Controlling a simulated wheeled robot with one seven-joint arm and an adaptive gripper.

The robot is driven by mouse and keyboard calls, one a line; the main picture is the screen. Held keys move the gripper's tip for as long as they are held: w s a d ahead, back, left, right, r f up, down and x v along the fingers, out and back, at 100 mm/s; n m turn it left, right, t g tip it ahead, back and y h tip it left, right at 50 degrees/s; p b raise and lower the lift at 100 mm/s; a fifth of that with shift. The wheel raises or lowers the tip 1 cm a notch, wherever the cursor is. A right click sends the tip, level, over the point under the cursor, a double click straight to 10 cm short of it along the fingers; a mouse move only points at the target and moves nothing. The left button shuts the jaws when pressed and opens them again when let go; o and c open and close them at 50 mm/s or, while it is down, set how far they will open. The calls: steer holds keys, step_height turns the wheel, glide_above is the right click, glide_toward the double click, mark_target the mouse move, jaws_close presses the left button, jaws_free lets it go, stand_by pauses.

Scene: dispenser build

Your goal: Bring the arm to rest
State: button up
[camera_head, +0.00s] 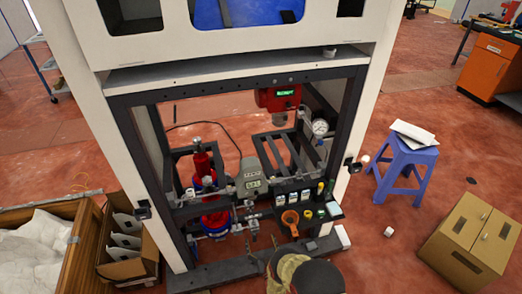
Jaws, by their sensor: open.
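The dispenser frame (350,125) stands upright in the middle of the head view, with dark inner bars and white outer posts. Inside it are a red housing with a green display (280,97), a round gauge (320,127), a grey meter (250,178) and red and blue pump parts (207,180). An orange funnel-shaped part (290,220) is at the lower front. Rounded dark and tan shapes at the bottom edge look like parts of my own arm, in front of the frame's base. I cannot make out my gripper's fingers.
A blue stool (402,170) with papers on it and a cardboard box (468,235) are on the right. An open box of white parts (128,240) and a wooden crate (75,245) are at left. Red floor between the frame and stool is mostly free.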

steer(key=s+d+f+g+h, duration=0.3)
steer(key=s+f+g, duration=0.85)
steer(key=f, duration=0.45)
steer(key=s+d+r+g+h+p, duration=0.1)
steer(key=s+d+r+g, duration=0.1)
steer(key=r, duration=1.3)
steer(key=s+d+r+g+p, duration=0.1)
steer(key=s+d+r+g, duration=0.15)
steer(key=r, duration=1.25)
steer(key=s+d+r+g+h, duration=0.1)
steer(key=s+d+r+g, duration=0.15)
steer(key=r, duration=1.35)
steer(key=s+d+r+m+t+p, duration=0.1)
steer(key=s+r, duration=0.5)
steer(key=r, duration=0.8)
steer(key=s+d+r+m+t+p, duration=0.1)
steer(key=s+d+r, duration=0.4)
steer(key=r, duration=1)
steer(key=s+d+r+m+t+p, duration=0.1)
steer(key=s+d+r+t, duration=0.3)
steer(key=r, duration=1)
steer(key=s+p, duration=0.1)
steer(key=s, duration=0.2)
steer(key=shift+s+r+t, duration=0.2)
steer(key=shift+s+t, duration=0.15)
steer(key=shift+s, duration=0.05)
